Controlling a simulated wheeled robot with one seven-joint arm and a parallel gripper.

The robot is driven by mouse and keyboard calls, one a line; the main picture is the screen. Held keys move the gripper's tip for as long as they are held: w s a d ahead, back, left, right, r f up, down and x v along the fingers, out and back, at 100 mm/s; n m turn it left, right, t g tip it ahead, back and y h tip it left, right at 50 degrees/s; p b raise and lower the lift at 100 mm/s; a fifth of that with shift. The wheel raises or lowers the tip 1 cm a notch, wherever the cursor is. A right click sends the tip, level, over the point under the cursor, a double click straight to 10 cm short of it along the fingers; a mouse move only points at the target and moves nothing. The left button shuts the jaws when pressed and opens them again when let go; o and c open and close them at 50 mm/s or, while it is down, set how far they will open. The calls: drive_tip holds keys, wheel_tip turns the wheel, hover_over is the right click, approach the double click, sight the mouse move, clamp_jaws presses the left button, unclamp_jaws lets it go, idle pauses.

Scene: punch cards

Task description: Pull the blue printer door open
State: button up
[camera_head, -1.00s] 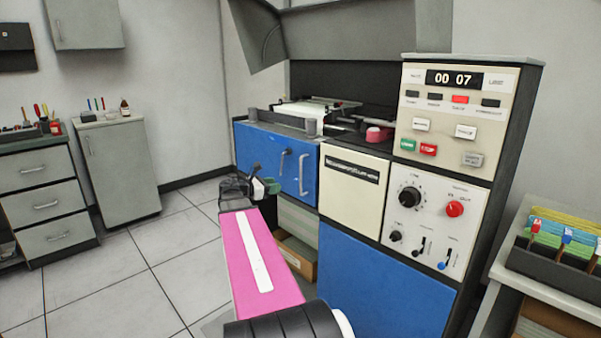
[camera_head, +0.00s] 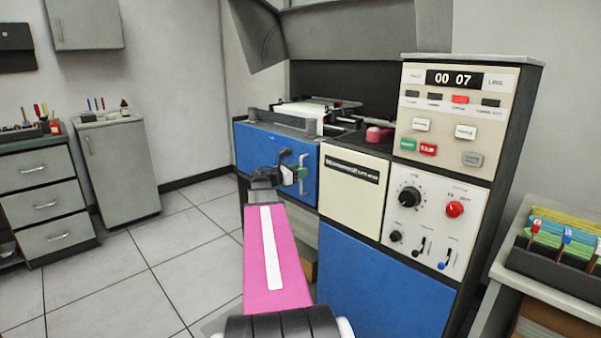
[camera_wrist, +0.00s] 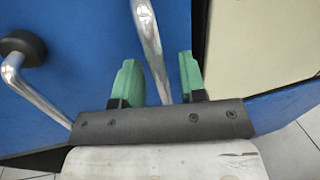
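The blue printer door (camera_head: 256,152) is on the front of the machine, below the paper tray; it looks closed. It fills the left of the wrist view (camera_wrist: 80,55). A bright metal bar handle (camera_wrist: 151,50) stands on it near its right edge, with a second metal lever with a dark knob (camera_wrist: 22,48) to the left. My gripper (camera_head: 297,173) is in front of the door's right part. In the wrist view its two green fingers (camera_wrist: 160,78) are spread, with the bar handle running between them. Neither finger visibly touches the handle.
A cream panel (camera_head: 352,180) and the control panel (camera_head: 440,215) with knobs and buttons stand right of the door. A lower blue panel (camera_head: 380,290) is beneath them. A side table (camera_head: 510,275) with a card rack is at right. Tiled floor (camera_head: 130,270) is free at left.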

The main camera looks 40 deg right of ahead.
drive_tip(key=shift+d, duration=0.3)
